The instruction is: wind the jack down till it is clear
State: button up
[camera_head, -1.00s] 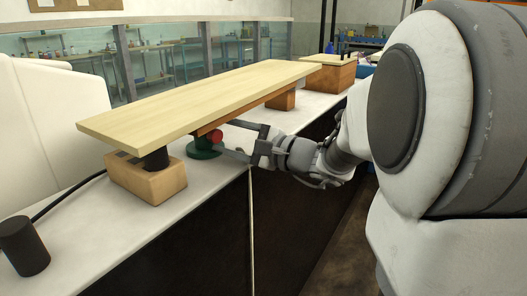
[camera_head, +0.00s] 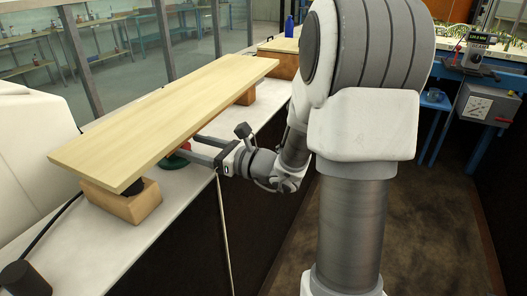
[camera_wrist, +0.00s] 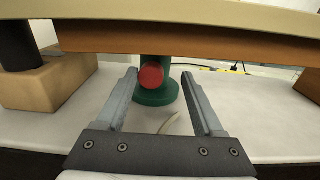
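The jack has a green round base and column (camera_wrist: 158,92) and a red round knob (camera_wrist: 151,76) on its near side. It stands on the white bench top under a brown beam (camera_wrist: 225,43), beneath the long pale board (camera_head: 165,108). The column's top is at the beam's lower edge; I cannot tell if they touch. In the head view the jack's green base (camera_head: 174,162) shows partly behind my fingers. My gripper (camera_wrist: 159,74) is open, level, with the knob between its fingertips or just past them.
A wooden block (camera_head: 125,205) with a dark post supports the board's near end. Another block (camera_head: 246,96) is under its far part. A black cylinder (camera_head: 22,278) and cable are at lower left. The board and beam hang low over my fingers.

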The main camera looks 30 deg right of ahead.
jog(key=m+p, duration=0.2)
jog(key=shift+r+m, duration=0.25)
jog(key=shift+m, duration=0.05)
jog(key=s+d+n, duration=0.1)
jog(key=s+d, duration=0.9)
jog(key=s, duration=0.4)
jog(key=shift+d+f+p, duration=0.15)
jog(key=shift+f+p, duration=0.2)
jog(key=shift+p, duration=0.1)
